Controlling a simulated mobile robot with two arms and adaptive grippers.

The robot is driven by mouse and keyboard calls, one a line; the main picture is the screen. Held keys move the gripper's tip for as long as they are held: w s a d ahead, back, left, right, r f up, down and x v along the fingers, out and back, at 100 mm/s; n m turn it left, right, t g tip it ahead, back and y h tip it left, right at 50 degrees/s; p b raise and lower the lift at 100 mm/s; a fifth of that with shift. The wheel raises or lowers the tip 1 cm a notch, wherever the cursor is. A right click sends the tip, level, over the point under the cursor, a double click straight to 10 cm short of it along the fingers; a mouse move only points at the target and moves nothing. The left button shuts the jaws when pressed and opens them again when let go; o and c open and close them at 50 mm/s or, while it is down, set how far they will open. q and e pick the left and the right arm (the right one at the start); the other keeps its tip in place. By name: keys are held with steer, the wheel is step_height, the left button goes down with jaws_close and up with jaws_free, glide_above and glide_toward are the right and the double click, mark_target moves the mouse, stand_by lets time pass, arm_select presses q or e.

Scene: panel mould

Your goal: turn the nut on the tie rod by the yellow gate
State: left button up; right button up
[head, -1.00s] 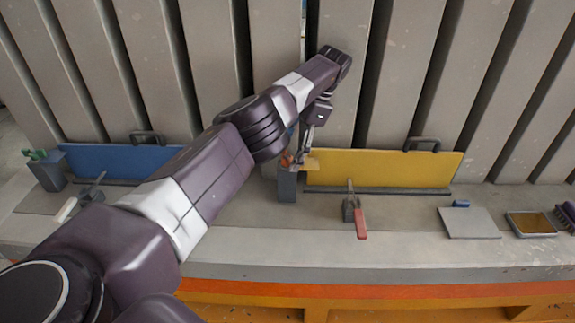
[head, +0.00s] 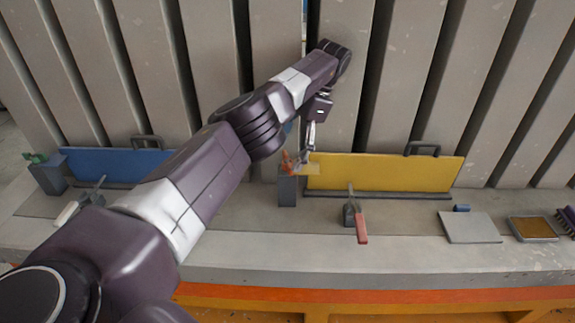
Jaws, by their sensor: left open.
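The yellow gate (head: 385,172) stands upright on the ledge, with a dark handle on its top edge. A grey block (head: 287,187) stands at the gate's left end. An orange-red part (head: 287,162), perhaps the nut on the tie rod, shows above this block; it is too small to tell surely. My left gripper (head: 303,160) points down right beside this part, at the gate's top left corner. It is open. I cannot tell whether its fingers touch the part. My right gripper is not in view.
A clamp with a red handle (head: 360,224) stands before the yellow gate. A blue gate (head: 110,161) stands left. Upright grey panels rise behind.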

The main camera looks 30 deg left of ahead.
mark_target(289, 161)
arm_select(q)
steer(key=r, duration=0.4)
steer(key=shift+w+a+r, duration=0.1)
steer(key=shift+a+r, duration=0.1)
steer(key=shift+r, duration=0.1)
steer(key=shift+w+d+r, duration=0.1)
steer(key=shift+d+r, duration=0.1)
steer(key=shift+r, duration=0.65)
steer(key=shift+d+r, duration=0.15)
steer(key=shift+r, duration=0.7)
steer(key=shift+c, duration=0.6)
